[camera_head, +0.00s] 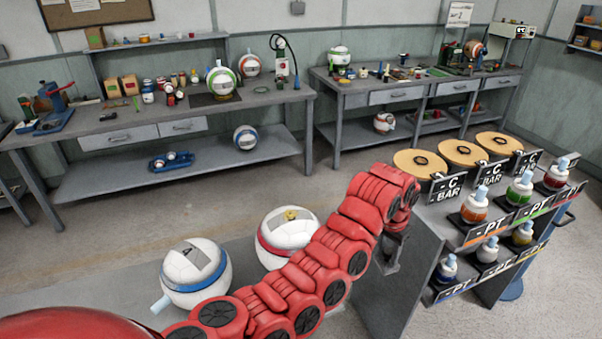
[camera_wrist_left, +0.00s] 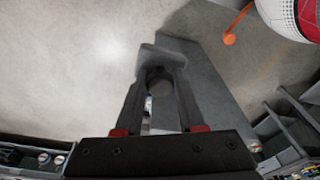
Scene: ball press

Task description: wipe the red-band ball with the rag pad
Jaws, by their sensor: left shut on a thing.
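The red-band ball (camera_head: 287,233) is white with a dark red band and a small yellow part on top. In the head view it stands behind my left arm, which hides its lower right side. A white ball with red (camera_wrist_left: 292,14) is cut off at the top right of the wrist view. My left gripper (camera_head: 391,256) is right of the red-band ball, apart from it, beside a grey stand. In the wrist view its fingers are shut on a grey piece (camera_wrist_left: 161,52), apparently the rag pad. My right gripper is out of view.
A blue-band ball (camera_head: 194,268) stands left of the red-band ball. A tiered rack (camera_head: 470,235) with labelled bottles is at the right. Two workbenches (camera_head: 150,130) with tools and balls line the back wall. The floor between is clear.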

